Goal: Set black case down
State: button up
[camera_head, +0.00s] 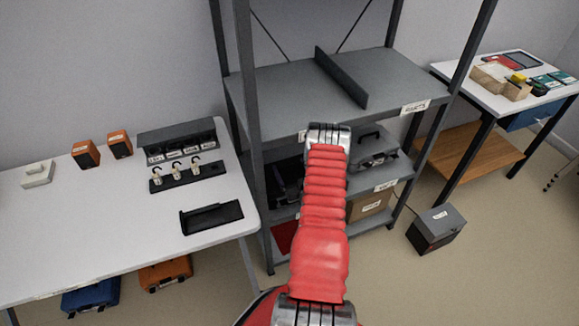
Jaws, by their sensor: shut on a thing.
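A dark case with a raised handle (383,159) shows on the middle shelf of the grey rack, just right of my red arm. It looks like the black case, and my arm may cover part of its left side. My arm rises from the bottom centre to a metal joint in front of the rack. My gripper is not visible; my own arm seems to hide it. I cannot tell whether the case rests fully on the shelf or is held.
The rack's upper shelf (285,100) has an upright divider (342,78) and free room. A cardboard box (370,203) sits lower down. A dark box (436,228) is on the floor right.

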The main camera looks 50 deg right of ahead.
jog(key=shift+d+r, duration=0.1)
jog(key=shift+r, duration=0.05)
jog(key=o, duration=1.9)
jog(key=shift+f, duration=0.2)
jog(key=v, duration=1.2)
jog(key=shift+s, duration=0.1)
